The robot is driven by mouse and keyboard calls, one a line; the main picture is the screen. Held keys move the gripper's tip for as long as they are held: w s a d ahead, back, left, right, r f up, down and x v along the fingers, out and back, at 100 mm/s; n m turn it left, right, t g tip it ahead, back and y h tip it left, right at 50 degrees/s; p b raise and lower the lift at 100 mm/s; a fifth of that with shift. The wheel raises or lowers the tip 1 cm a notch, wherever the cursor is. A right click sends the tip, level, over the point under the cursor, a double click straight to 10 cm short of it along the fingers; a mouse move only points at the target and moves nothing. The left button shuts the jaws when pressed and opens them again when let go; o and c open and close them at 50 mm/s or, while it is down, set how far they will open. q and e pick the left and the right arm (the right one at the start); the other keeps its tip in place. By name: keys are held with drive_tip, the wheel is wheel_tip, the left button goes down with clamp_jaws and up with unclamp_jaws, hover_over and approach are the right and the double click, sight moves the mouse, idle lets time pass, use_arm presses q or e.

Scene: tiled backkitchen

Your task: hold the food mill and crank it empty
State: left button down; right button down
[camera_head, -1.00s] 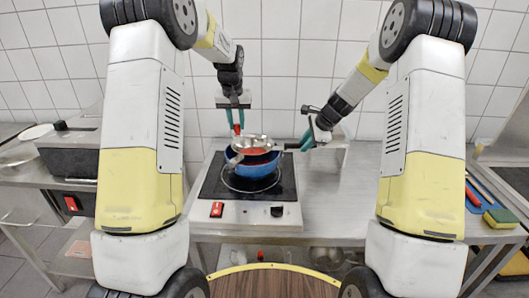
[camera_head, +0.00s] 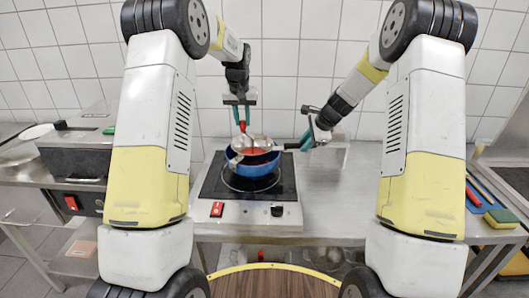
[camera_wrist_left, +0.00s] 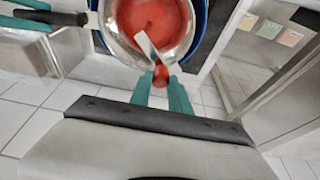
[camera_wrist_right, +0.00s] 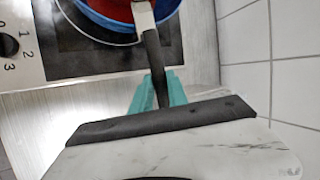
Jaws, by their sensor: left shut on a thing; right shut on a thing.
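The metal food mill (camera_head: 262,143) sits over a blue pot (camera_head: 255,166) on the hob, with red contents visible. In the left wrist view, the mill's bowl (camera_wrist_left: 184,48) holds red sauce (camera_wrist_left: 145,18) and the crank arm (camera_wrist_left: 147,45) reaches its rim. My left gripper (camera_head: 241,122) is shut on the red crank knob (camera_wrist_left: 160,75) on the mill's far side. My right gripper (camera_head: 308,142) is shut on the mill's black handle (camera_wrist_right: 153,55), to the right of the bowl. The pot's inside is mostly hidden by the mill.
The black hob (camera_head: 213,183) has a red switch (camera_head: 217,209) and a knob (camera_head: 277,211) in front. The steel counter (camera_head: 330,205) is bare to its right. A sponge (camera_head: 500,218) lies far right. A dark appliance (camera_head: 75,160) stands at left. A tiled wall is close behind.

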use_arm(q)
drive_tip(key=shift+d, duration=0.1)
drive_tip(key=d, duration=0.1)
drive_tip(key=w+d, duration=0.1)
drive_tip(key=shift+w+d, duration=0.15)
drive_tip(key=shift+d, duration=0.15)
idle(0.3)
drive_tip(key=d, duration=0.3)
drive_tip(key=shift+s, duration=0.2)
